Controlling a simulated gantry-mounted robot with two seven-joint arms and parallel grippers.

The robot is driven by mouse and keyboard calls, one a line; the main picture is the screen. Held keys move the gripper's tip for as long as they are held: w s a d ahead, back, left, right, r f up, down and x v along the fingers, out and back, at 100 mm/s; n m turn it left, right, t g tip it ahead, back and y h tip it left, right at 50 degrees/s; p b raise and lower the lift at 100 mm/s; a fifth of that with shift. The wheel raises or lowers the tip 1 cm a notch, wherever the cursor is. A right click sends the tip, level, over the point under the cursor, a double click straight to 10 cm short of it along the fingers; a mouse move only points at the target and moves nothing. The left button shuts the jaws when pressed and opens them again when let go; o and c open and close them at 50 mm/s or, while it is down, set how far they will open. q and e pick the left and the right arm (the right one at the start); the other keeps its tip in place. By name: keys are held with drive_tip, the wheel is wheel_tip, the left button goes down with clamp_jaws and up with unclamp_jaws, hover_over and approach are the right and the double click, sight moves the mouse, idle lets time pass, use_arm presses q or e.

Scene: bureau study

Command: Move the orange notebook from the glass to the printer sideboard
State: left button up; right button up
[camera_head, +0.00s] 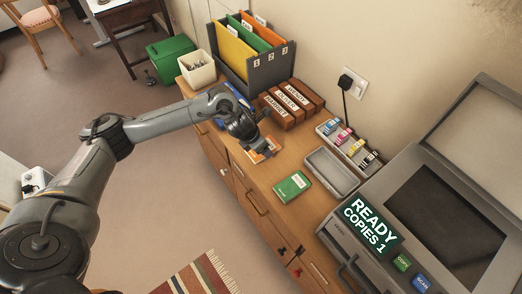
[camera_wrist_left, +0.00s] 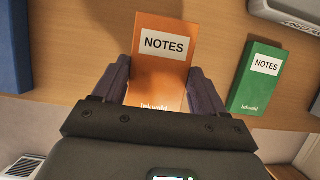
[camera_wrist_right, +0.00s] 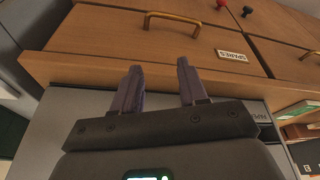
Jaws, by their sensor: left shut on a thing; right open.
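The orange notebook (camera_wrist_left: 163,65) with a white NOTES label lies between the fingers of my left gripper (camera_wrist_left: 157,85), which is shut on its sides. In the head view the notebook (camera_head: 262,154) shows under my left gripper (camera_head: 255,147), over the wooden sideboard (camera_head: 240,180). I cannot tell whether it touches the wood. My right gripper (camera_wrist_right: 161,85) is open and empty in front of drawer fronts, in the right wrist view. It does not show in the head view. No glass pane is visible in these views.
A green notebook (camera_head: 293,187) lies to the right, with an empty grey tray (camera_head: 331,173) beyond it. The printer (camera_head: 425,215) stands at the right. Brown boxes (camera_head: 290,103), a file holder (camera_head: 252,55) and a blue item (camera_wrist_left: 14,45) are near the left arm.

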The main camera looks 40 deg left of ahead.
use_arm(q)
wheel_tip(320, 180, down, 3)
drive_tip(key=shift+f, duration=0.1)
idle(0.3)
drive_tip(key=o, duration=1.1)
drive_tip(key=shift+c, duration=0.2)
